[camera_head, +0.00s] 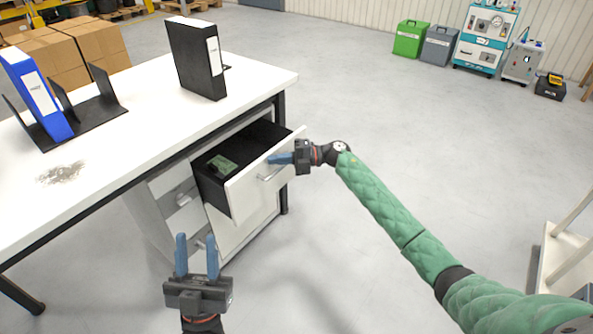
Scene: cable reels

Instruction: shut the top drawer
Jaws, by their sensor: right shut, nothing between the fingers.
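The top drawer (246,196) of the white drawer unit under the desk stands pulled out. Its dark inside shows, with a small green item (221,166) in it. The drawer front has a silver handle (271,174). My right gripper (270,159) is at the upper part of the drawer front, near the handle, fingers pointing left and shut with nothing between them. I cannot tell whether it touches the front. My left gripper (197,256) is open and empty, fingers pointing up, in front of the unit and below the drawer in the picture.
The white desk (140,120) spans the left, bearing a black binder (197,58), a blue binder (36,95) in a black rack and a grey pile (61,173). Boxes stand behind.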

